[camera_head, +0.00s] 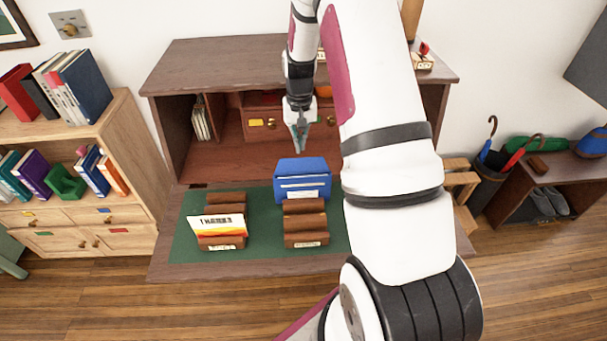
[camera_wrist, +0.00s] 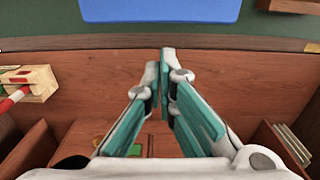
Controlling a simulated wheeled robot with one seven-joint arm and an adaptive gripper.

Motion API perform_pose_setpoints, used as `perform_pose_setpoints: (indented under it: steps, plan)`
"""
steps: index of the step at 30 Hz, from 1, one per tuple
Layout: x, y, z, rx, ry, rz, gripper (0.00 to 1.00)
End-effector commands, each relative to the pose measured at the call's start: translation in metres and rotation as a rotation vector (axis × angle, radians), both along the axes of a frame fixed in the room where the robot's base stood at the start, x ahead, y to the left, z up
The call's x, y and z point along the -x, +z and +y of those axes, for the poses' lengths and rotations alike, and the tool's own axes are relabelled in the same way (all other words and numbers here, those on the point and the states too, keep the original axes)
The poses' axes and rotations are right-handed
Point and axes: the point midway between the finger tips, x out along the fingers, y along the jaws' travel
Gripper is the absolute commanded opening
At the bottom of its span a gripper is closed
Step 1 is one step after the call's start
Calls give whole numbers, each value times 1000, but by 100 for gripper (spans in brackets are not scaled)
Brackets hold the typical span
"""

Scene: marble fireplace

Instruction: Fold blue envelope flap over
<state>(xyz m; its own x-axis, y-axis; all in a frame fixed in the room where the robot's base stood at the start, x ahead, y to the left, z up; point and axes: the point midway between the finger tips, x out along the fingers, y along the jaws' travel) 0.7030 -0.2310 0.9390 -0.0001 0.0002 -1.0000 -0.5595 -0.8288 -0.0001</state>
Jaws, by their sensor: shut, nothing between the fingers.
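My arm hides the right part of the desk. I cannot tell the flap apart clearly from the envelope body.
A white card with an orange and yellow pattern (camera_head: 219,226) leans in the left holder. The desk's top board (camera_head: 225,60) overhangs the cubby. Inside is a drawer front (camera_head: 258,124). A small box with a red part (camera_wrist: 28,83) shows in the wrist view.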

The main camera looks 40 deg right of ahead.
Motion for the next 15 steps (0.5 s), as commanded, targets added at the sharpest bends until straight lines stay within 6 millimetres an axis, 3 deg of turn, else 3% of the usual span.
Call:
perform_pose_setpoints:
  steps: [4, 15]
  plan:
    - [0, -11, 0, -1, 0, 1, 0]
    - [22, -7, 13, -1, 1, 1, 0]
